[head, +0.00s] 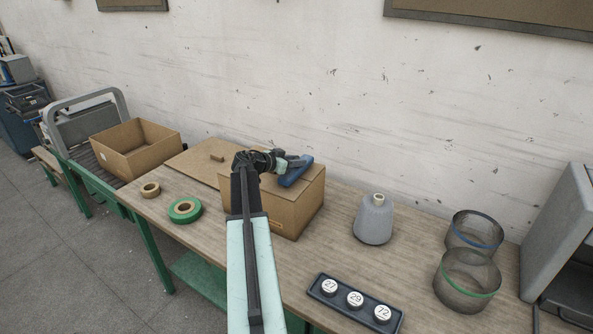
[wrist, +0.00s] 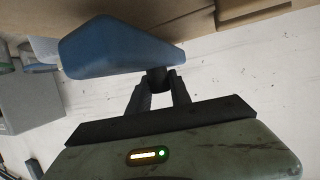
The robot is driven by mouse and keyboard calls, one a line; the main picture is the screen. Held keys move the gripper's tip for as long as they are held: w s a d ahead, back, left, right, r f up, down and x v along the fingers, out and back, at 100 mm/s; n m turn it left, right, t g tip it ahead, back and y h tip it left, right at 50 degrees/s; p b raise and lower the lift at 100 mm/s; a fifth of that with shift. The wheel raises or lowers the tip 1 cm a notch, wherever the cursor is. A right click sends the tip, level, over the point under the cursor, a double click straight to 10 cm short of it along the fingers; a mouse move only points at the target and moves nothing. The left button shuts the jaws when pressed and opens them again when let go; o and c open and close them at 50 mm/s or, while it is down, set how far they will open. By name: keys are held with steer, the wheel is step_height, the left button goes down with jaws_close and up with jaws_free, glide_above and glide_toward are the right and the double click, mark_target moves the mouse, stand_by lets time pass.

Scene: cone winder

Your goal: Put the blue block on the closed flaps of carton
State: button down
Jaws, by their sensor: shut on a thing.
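The blue block (head: 297,171) is at the end of my gripper (head: 284,164), above or on the top of the closed brown carton (head: 292,214). I cannot tell whether it touches the flaps. In the wrist view the blue block (wrist: 115,50) looks large and elongated, just beyond the fingertips. My gripper (wrist: 157,82) is shut on its dark knob-like part. My arm hides the left part of the carton in the head view. Brown cardboard (wrist: 255,15) fills the top right of the wrist view.
An open carton (head: 150,151) stands at the left. A flat cardboard sheet (head: 190,163), brown tape (head: 150,190) and green tape (head: 184,210) lie left of the closed carton. A grey yarn cone (head: 374,222), mesh baskets (head: 466,282) and a numbered tray (head: 340,308) are at right.

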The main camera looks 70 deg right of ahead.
step_height(320, 180, down, 2)
steer(key=shift+b, duration=0.35)
steer(key=shift+r, duration=0.2)
steer(key=shift+f, duration=0.1)
steer(key=c, duration=1.2)
jaws_free()
steer(key=shift+r+p, duration=0.2)
steer(key=shift+p, duration=0.1)
steer(key=p+v, duration=0.4)
steer(key=v, duration=0.8)
steer(key=shift+s, duration=0.1)
